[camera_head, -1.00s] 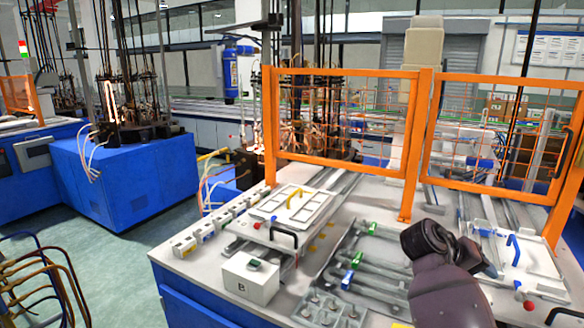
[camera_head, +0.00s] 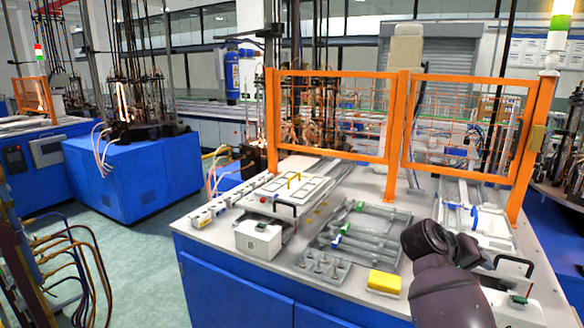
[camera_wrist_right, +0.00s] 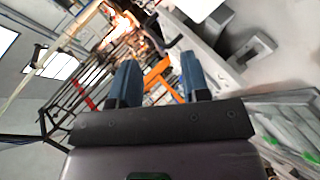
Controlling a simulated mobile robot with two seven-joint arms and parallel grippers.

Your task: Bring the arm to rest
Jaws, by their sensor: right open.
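My right arm (camera_head: 442,285) is dark and comes in from the bottom right of the head view. It is folded at a joint over the right front of the workbench (camera_head: 205,240). In the right wrist view my right gripper (camera_wrist_right: 160,72) shows two blue fingers held apart, with nothing between them. The wrist view is tilted, with an orange frame post and a bright flame behind the fingers. The gripper's fingertips are hard to make out in the head view. My left gripper is not in view.
An orange guard frame (camera_head: 397,135) stands across the bench. A white box (camera_head: 258,240), a yellow block (camera_head: 384,281) and a metal rack (camera_head: 365,232) with glass tubes are on the bench. A blue machine base (camera_head: 135,172) stands at left. Green floor (camera_head: 130,250) is clear between them.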

